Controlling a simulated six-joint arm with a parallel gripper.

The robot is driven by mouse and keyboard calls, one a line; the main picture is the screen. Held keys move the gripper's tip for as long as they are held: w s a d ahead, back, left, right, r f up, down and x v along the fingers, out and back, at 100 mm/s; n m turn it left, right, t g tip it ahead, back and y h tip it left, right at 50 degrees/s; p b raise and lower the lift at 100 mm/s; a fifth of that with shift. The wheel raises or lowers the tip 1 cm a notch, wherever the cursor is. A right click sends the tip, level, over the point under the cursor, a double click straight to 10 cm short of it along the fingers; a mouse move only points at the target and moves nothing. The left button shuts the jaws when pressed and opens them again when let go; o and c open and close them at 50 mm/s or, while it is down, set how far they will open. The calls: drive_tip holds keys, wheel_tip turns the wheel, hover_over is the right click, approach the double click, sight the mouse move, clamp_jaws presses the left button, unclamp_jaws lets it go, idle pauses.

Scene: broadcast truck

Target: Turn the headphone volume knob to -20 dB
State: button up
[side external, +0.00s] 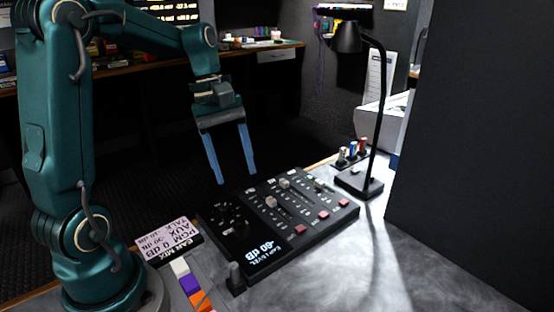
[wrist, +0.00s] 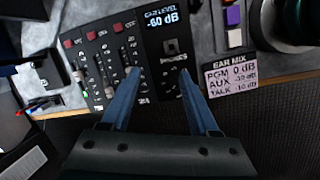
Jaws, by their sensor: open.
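The black mixing console (side external: 345,212) lies on the grey desk. Its display (side external: 262,252) reads EAR LEVEL -60 dB, and the same reading shows in the wrist view (wrist: 161,18). The dark headphone knob (wrist: 171,46) sits below the display in the wrist view, with a PHONES label beside it. In the side view the knob is hard to pick out on the black panel. My gripper (side external: 237,178) is open and empty above the console's back edge. In the wrist view my gripper's fingertips (wrist: 157,72) are spread apart, short of the knob and not around it.
An EAR MIX card (side external: 168,240) lists PGM 0 dB, TALK -10 dB and an AUX line that is hard to read. Coloured blocks (side external: 190,284) lie left of the console. Faders (side external: 283,184) stand right of the knob area. A desk lamp (side external: 360,185) stands at the right.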

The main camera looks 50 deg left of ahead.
sight(224, 206)
drive_tip(key=a+f+n, duration=0.1)
drive_tip(key=a+f, duration=0.1)
drive_tip(key=a+f+n+h, duration=0.1)
drive_tip(key=a+f, duration=0.1)
drive_tip(key=a+f+n, duration=0.1)
drive_tip(key=a, duration=0.1)
drive_tip(key=shift+s+a+f+n+g+h, duration=0.15)
drive_tip(key=shift+s+f+n+g+h, duration=0.15)
drive_tip(key=shift+f+g+h, duration=0.1)
drive_tip(key=shift+s+a+f, duration=0.15)
drive_tip(key=shift+a+f, duration=0.05)
drive_tip(key=shift+f, duration=0.05)
drive_tip(key=shift+x, duration=2.5)
clamp_jaws()
